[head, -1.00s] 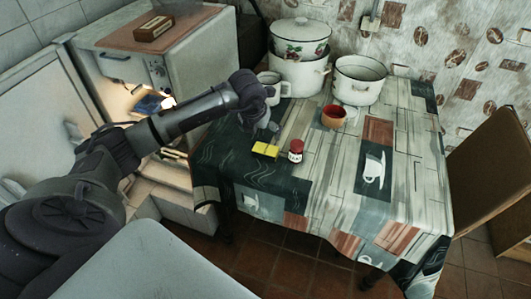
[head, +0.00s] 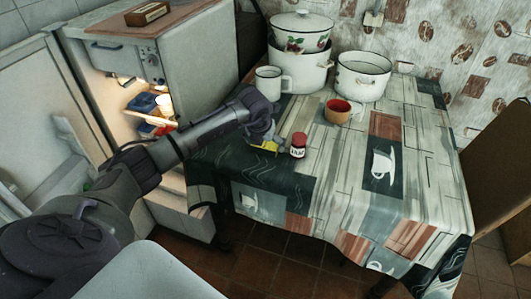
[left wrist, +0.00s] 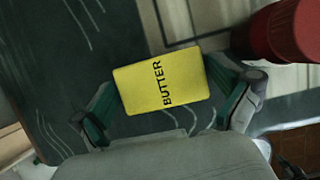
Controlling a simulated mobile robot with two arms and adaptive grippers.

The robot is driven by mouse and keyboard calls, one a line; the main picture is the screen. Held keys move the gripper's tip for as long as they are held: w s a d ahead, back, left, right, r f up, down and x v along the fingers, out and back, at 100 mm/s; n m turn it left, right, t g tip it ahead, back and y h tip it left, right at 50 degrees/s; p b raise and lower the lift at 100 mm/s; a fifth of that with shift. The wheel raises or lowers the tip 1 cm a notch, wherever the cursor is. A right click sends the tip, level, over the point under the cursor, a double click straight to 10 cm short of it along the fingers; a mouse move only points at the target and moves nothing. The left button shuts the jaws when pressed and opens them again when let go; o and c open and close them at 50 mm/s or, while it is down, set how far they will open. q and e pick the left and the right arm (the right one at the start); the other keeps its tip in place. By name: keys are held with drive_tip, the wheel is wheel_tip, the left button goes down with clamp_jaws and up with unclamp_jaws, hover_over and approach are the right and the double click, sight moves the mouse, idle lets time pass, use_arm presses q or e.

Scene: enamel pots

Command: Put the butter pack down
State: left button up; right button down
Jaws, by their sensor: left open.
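The yellow butter pack (left wrist: 163,83) shows in the left wrist view, flat, with "BUTTER" printed on it. It appears to lie on the dark part of the tablecloth. In the head view only bits of the butter pack (head: 270,147) show, as my left gripper (head: 264,138) covers the rest. My left gripper (left wrist: 172,108) is open, with one green-padded finger on each side of the pack. My right gripper is out of view.
A red-lidded jar (head: 298,145) stands close to the right of the pack. The table's front and right are clear. An open, lit fridge (head: 128,103) stands at left.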

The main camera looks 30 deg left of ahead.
sight(265, 143)
use_arm(q)
drive_tip(key=shift+c, duration=0.8)
drive_tip(key=c, duration=1)
wheel_tip(265, 143, up, 10)
drive_tip(key=p, duration=0.7)
drive_tip(key=shift+r, duration=0.15)
drive_tip(key=s+d+r+m+g+h, duration=0.1)
drive_tip(key=s+d+m+g+h, duration=0.15)
drive_tip(key=s+d+m, duration=0.55)
drive_tip(key=s+d+r+m+g+h, duration=0.1)
drive_tip(key=s+d+m+h, duration=0.35)
drive_tip(key=m, duration=0.75)
drive_tip(key=s+d+r+m+g+y, duration=0.1)
drive_tip(key=s+d+m+y, duration=0.1)
drive_tip(key=m, duration=0.4)
drive_tip(key=s+d+r+m+g+y, duration=0.1)
drive_tip(key=s+d+m+g+y, duration=0.1)
drive_tip(key=s+m, duration=0.3)
drive_tip(key=s+d+r+m+g+y, duration=0.1)
drive_tip(key=s+d+m+g+y, duration=0.1)
drive_tip(key=s+m, duration=0.2)
drive_tip(key=shift+s+d+m, duration=0.1)
drive_tip(key=shift+m, duration=0.8)
drive_tip(key=shift+s+d+m, duration=0.1)
drive_tip(key=shift+m, duration=0.8)
